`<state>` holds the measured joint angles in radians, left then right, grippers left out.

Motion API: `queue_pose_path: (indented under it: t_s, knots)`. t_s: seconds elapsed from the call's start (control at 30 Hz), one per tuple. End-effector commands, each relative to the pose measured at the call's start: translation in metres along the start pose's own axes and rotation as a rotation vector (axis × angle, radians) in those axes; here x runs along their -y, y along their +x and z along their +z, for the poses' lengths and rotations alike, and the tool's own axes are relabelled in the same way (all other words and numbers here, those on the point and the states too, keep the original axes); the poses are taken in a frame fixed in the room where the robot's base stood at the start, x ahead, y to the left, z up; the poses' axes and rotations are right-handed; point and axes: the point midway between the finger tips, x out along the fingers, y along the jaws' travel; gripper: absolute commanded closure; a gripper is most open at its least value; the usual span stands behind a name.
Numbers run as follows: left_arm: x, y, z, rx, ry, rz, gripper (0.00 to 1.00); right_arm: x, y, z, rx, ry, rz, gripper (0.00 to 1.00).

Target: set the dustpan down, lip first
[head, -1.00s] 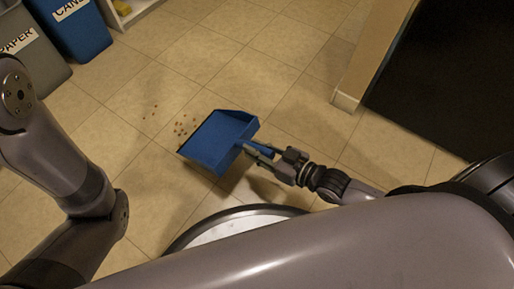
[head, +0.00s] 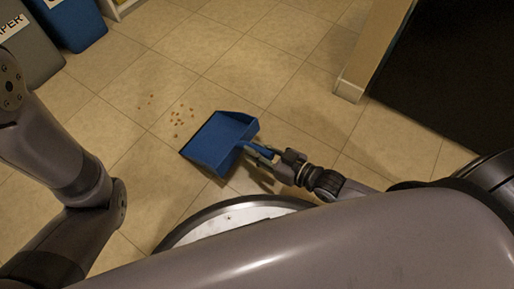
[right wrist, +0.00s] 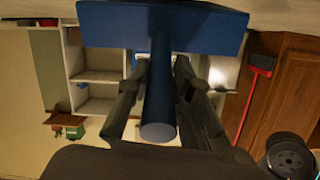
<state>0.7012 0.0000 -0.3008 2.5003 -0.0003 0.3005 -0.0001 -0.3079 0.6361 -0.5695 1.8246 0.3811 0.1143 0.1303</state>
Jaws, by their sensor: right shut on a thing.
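The blue dustpan (head: 217,145) is in the middle of the head view, its open side toward the crumbs (head: 181,115) on the tiles. My right gripper (head: 262,154) is shut on the dustpan's handle. In the right wrist view the round blue handle (right wrist: 158,105) runs between the two fingers, with the pan (right wrist: 200,28) beyond them. The pan is close over the floor; I cannot tell whether its lip touches. My left arm shows at the left of the head view, but its gripper is out of view.
A grey paper bin (head: 28,50) and a blue bin (head: 78,22) stand at the upper left. A wall end (head: 362,65) and a dark area are at the right. The tiles between are free apart from crumbs. A red broom (right wrist: 262,62) shows in the right wrist view.

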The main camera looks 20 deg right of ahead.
Motion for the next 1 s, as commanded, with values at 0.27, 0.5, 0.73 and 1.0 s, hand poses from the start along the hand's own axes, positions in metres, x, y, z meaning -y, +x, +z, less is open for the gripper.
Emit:
queue_pose_path:
  t_s: [0.27, 0.5, 0.73, 1.0]
  knots:
    - [0.000, 0.000, 0.000, 0.000, 0.000, 0.000, 0.60, 0.000, 0.000, -0.001, -0.002, 0.000, 0.000, 0.67]
    - [0.000, 0.000, 0.000, 0.000, 0.000, 0.000, 0.60, 0.000, 0.000, -0.001, -0.001, 0.000, 0.000, 0.56]
    - [0.001, -0.001, 0.002, 0.007, 0.001, -0.002, 0.60, 0.000, 0.000, 0.001, 0.001, 0.000, 0.000, 0.56]
    - [0.001, -0.001, 0.001, 0.004, 0.000, -0.001, 0.60, 0.000, -0.015, 0.002, 0.004, 0.001, 0.000, 0.56]
